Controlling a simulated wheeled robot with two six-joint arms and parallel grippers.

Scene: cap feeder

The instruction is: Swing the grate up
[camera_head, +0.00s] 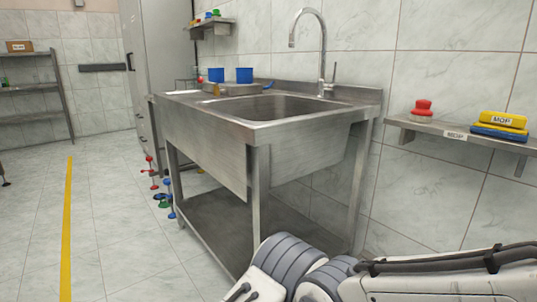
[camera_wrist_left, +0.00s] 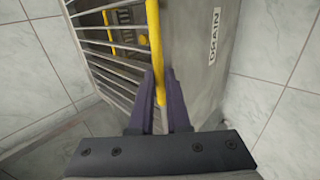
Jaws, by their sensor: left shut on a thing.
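In the left wrist view my left gripper (camera_wrist_left: 160,85) has its purple fingers shut on a yellow bar (camera_wrist_left: 154,35). The bar runs upward from between the fingertips, along the side of the grate (camera_wrist_left: 112,72). The grate is a set of grey metal slats at the left, set in a metal frame. Its lower part and the place where the yellow bar joins it are partly hidden by my gripper. Neither grate nor gripper shows in the head view. My right gripper is in neither view.
A metal panel with a DRAIN label (camera_wrist_left: 213,50) stands right of the bar. In the head view are a steel sink (camera_head: 240,135), a wall shelf (camera_head: 440,131) with a yellow-blue MOP item (camera_head: 500,126), and several coloured knobs (camera_head: 153,173) low by the cabinet.

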